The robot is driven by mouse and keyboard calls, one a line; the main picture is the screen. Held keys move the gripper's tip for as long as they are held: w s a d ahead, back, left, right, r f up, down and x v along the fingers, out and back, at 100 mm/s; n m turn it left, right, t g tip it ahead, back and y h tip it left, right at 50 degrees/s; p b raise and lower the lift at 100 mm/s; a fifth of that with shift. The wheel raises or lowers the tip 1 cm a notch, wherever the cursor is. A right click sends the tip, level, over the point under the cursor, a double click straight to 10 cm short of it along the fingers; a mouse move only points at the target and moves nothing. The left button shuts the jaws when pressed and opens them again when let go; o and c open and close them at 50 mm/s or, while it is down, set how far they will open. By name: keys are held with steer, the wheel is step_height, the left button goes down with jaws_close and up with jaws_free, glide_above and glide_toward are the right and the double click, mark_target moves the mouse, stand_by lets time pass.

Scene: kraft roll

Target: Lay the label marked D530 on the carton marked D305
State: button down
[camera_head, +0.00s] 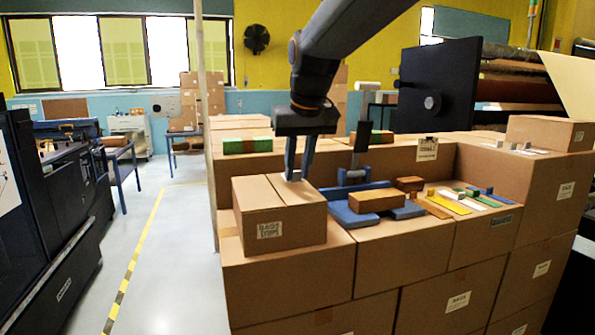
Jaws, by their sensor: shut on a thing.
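A brown carton (290,212) stands on the stacked cartons in front. I cannot read D530 on anything.
A small tan block (377,200) sits on a blue holder (351,215) right of the carton. A dark panel (438,85) stands at back right. Free floor (175,260) with a yellow-black line lies left.

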steer(key=shift+f, duration=0.85)
steer(key=shift+f, duration=0.1)
steer(key=c, duration=1.6)
jaws_free()
steer(key=shift+o, duration=0.2)
steer(key=b+v, duration=0.2)
steer(key=v, duration=1)
steer(key=shift+b, duration=0.3)
